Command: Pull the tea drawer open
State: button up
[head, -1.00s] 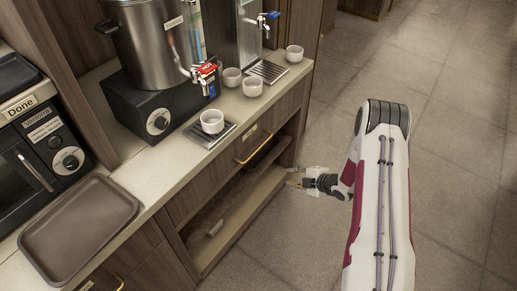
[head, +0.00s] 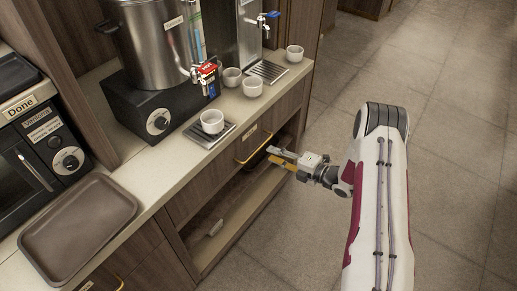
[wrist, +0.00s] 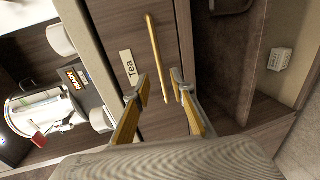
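The tea drawer (head: 213,179) is a shut wooden front under the counter, with a brass bar handle (head: 254,149). In the wrist view its "Tea" label (wrist: 131,68) lies just left of the handle (wrist: 155,50). My gripper (head: 282,159) is open in front of the drawer, pointing at it. In the wrist view my gripper (wrist: 161,85) has its yellow-padded fingers one on each side of the handle's lower stretch. The handle appears between the fingers, with no clear contact; I cannot tell the remaining depth gap.
An open shelf (head: 240,207) lies below the drawer. On the counter stand a steel urn (head: 152,48), white cups (head: 252,87) and a brown tray (head: 78,226). The tiled floor (head: 270,240) in front is clear.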

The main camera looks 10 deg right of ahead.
aim_at(258, 148)
jog(key=shift+w+a, duration=0.1)
jog(key=shift+w, duration=0.05)
jog(key=shift+x, duration=3.75)
grip_shut()
